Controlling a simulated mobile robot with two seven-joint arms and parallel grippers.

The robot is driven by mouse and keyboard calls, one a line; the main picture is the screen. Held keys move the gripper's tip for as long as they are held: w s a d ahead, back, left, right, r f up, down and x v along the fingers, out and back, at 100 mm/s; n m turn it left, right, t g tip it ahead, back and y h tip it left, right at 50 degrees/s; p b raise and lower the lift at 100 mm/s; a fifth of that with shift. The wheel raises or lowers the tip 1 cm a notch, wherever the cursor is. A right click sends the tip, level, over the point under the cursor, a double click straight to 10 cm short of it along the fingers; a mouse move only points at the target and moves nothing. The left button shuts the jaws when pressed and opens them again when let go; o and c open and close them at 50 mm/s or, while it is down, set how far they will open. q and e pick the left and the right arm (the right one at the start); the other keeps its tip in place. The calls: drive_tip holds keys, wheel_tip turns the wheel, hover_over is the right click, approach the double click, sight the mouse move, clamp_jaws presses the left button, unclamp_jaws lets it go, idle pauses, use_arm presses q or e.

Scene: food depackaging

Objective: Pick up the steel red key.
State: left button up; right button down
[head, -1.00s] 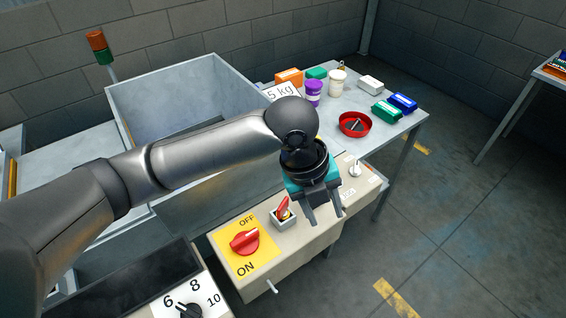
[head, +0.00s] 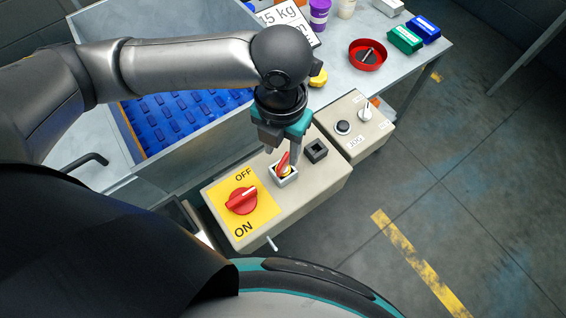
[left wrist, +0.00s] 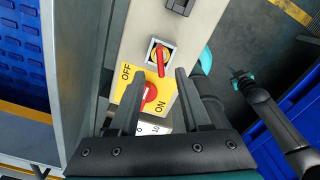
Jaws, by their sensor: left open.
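The red key (head: 283,162) stands in a square key switch with a yellow centre, on the beige control box (head: 318,192). In the left wrist view the key (left wrist: 160,58) lies just beyond the fingertips, roughly centred between them. My left gripper (head: 281,152) is open and empty, over the key switch; its two fingers show apart in the left wrist view (left wrist: 158,76). Whether a finger touches the key I cannot tell. What looks like my right gripper (left wrist: 240,78) is small and dark at the right of the left wrist view, well away from the box.
A red OFF/ON rotary knob (head: 242,200) on a yellow plate sits beside the key switch. A black square socket (head: 315,150) is on the other side. A second box (head: 356,128) has a JOG button and a toggle. A metal bin with a blue ribbed floor (head: 180,118) is behind.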

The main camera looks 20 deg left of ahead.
sight(283, 160)
use_arm(q)
drive_tip(key=shift+w+f+b, duration=0.2)
drive_tip(key=shift+f+b, duration=0.25)
drive_tip(key=shift+f, duration=2.55)
drive_tip(key=shift+c, duration=0.4)
clamp_jaws()
drive_tip(key=shift+r, duration=0.1)
